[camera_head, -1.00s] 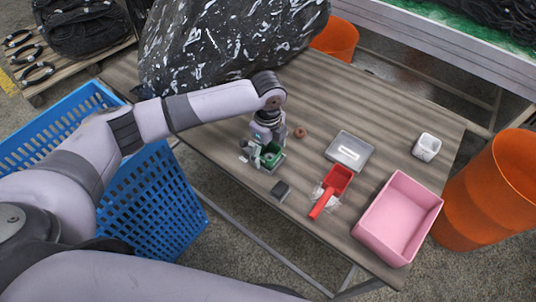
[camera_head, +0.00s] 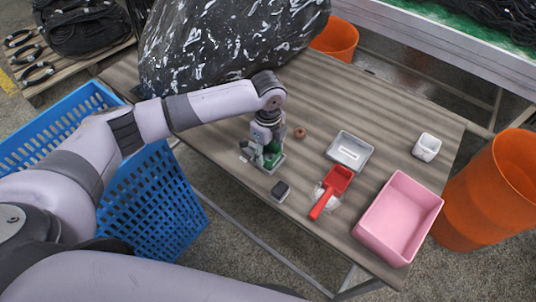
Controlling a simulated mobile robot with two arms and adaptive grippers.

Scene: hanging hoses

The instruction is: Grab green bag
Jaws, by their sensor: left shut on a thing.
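A small green bag (camera_head: 272,155) lies on the striped table (camera_head: 390,105), near its front left edge. My left gripper (camera_head: 266,156) points down over it and is shut on it. The fingers and wrist hide part of the bag. I cannot tell whether the bag is clear of the table. My right gripper is not in view.
A black patterned sack (camera_head: 225,45) stands behind my left arm. A dark box (camera_head: 281,190), red scoop (camera_head: 331,190), grey tray (camera_head: 349,151), brown ring (camera_head: 300,132), white cup (camera_head: 427,147) and pink bin (camera_head: 398,218) are on the table. A blue crate (camera_head: 150,205) stands at left.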

